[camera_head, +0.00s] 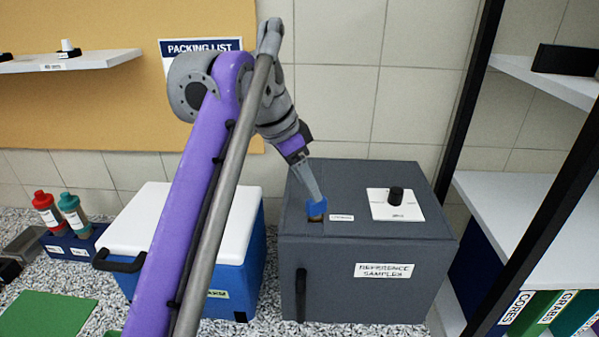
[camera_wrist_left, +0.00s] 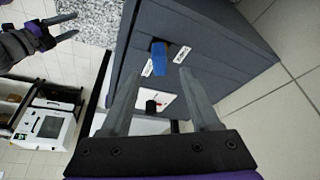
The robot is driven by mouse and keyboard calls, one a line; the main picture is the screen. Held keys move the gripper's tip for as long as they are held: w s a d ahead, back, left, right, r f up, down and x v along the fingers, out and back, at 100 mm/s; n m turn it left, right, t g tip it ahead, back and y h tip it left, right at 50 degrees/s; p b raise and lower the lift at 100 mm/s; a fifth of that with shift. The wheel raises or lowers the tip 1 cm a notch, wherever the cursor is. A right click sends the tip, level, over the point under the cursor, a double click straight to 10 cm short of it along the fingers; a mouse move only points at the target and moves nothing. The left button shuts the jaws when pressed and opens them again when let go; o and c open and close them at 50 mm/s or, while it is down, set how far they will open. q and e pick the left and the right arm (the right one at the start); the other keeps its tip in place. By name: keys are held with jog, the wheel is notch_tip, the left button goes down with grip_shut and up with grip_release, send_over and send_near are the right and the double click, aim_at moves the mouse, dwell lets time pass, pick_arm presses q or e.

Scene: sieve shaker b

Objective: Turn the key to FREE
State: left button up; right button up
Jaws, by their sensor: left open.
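A blue key (camera_head: 317,208) stands on top of the dark grey box (camera_head: 365,250), near the left end of its upper face. A small white label (camera_head: 341,217) lies beside it, too small to read. My left gripper (camera_head: 318,192) points down at the key from above. In the left wrist view its two grey fingers (camera_wrist_left: 159,74) are wide apart, with the key (camera_wrist_left: 158,60) showing between and just past the tips. I cannot tell whether a finger touches it. My right gripper (camera_wrist_left: 78,24) shows at the upper left of that view, fingers apart and empty, away from the box.
A black knob (camera_head: 396,194) on a white plate (camera_head: 409,212) sits on the box, right of the key. A blue cooler (camera_head: 240,285) with a white lid stands close on the left. A black-framed shelf (camera_head: 520,190) rises at the right. A tiled wall is behind.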

aim_at(316, 213)
pick_arm(q)
jog(key=b+x, duration=0.1)
jog(key=x, duration=0.5)
jog(key=shift+d+f, duration=0.1)
jog(key=shift+f, duration=0.15)
pick_arm(e)
jog(key=shift+s+f, duration=0.25)
jog(key=shift+f, duration=0.35)
jog(key=shift+s+f, duration=0.25)
jog(key=shift+f, duration=0.3)
